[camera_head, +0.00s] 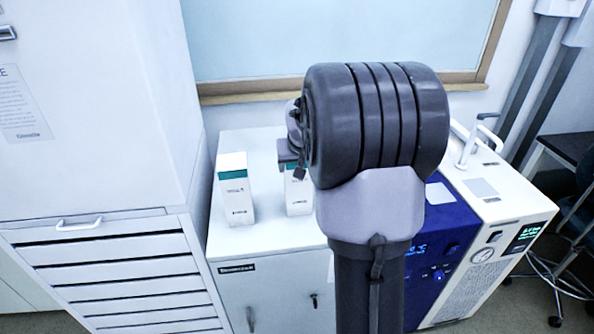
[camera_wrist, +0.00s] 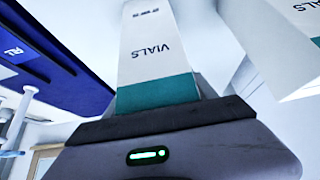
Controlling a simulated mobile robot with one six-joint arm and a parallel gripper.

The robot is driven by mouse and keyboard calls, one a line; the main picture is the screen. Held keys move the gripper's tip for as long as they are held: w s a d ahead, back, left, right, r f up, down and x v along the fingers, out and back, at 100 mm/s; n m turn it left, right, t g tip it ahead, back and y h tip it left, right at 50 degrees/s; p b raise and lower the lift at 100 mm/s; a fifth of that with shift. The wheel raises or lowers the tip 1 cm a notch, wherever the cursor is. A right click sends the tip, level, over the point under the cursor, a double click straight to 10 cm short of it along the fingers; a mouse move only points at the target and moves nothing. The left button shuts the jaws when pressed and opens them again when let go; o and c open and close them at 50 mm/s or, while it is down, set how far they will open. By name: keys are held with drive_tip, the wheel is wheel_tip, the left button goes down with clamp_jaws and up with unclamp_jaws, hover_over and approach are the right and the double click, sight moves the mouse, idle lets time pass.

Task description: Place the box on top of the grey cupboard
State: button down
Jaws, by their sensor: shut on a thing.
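A white box with a teal band and the word VIALS (camera_wrist: 155,45) is held in my gripper (camera_wrist: 158,118), whose dark jaws close beside the teal end. In the head view this box (camera_head: 299,196) shows partly behind my arm, upright over the top of the low pale grey cupboard (camera_head: 262,236). I cannot tell whether its base touches the top. My gripper (camera_head: 290,156) is mostly hidden by my arm there. A second white box with a teal band (camera_head: 236,192) stands upright on the cupboard to the left; a box also shows at the right in the wrist view (camera_wrist: 285,45).
A tall white cabinet with drawers (camera_head: 110,240) stands close on the left. A blue instrument (camera_head: 440,245) and a white one with a gauge (camera_head: 495,225) stand on the right. A window (camera_head: 340,40) is behind. The cupboard's front left top is bare.

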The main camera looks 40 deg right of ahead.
drive_tip(key=shift+r, duration=0.1)
drive_tip(key=shift+c, duration=1.4)
unclamp_jaws()
